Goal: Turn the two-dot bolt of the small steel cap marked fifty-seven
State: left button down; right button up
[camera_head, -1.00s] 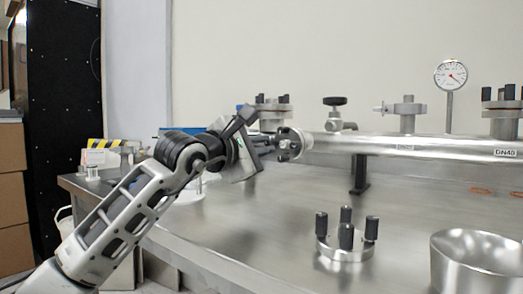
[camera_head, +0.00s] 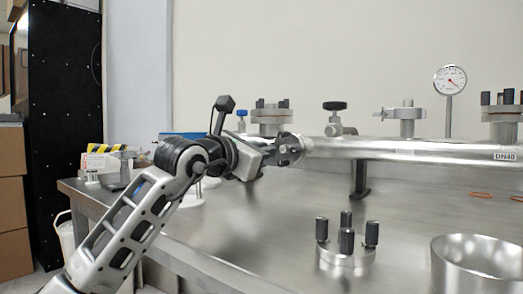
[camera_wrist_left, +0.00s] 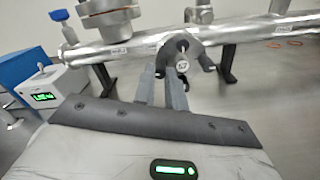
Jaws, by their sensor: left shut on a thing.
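My left gripper (camera_head: 272,153) reaches the cap from the left. In the left wrist view its two grey fingers (camera_wrist_left: 165,74) are close together at the cap's lower left rim, shut on a dark bolt that they mostly hide. The dots on the bolts cannot be made out. My right gripper is in neither view.
A steel flange with upright black bolts (camera_head: 345,255) and a steel cylinder (camera_head: 480,265) stand on the steel table (camera_head: 270,220). Valves and a gauge (camera_head: 450,80) rise along the pipe. A blue and white box (camera_wrist_left: 45,85) with a green display lies left.

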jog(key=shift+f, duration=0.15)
pick_arm(q)
jog(key=c, duration=1.4)
grip_release()
jog(key=shift+c, duration=0.2)
jog(key=shift+s+a, duration=0.1)
